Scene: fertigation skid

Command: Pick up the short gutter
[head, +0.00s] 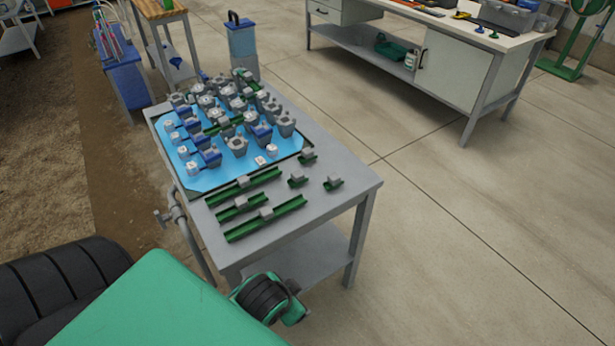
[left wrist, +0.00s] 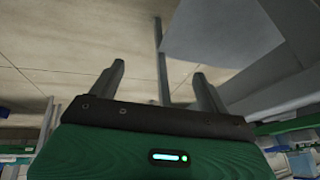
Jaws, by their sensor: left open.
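Several green gutters lie on the near part of the grey table in the head view. A middle-length gutter (head: 240,208) lies between two longer ones, one behind (head: 243,188) and one in front (head: 266,219). My right gripper is not in view.
The grey table (head: 345,180) carries a blue mat (head: 203,183) crowded with grey and blue fittings. A pipe with a valve (head: 172,215) runs along its left side. A blue canister (head: 242,45) stands behind. A workbench (head: 465,75) is at the back right. Floor right of the table is clear.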

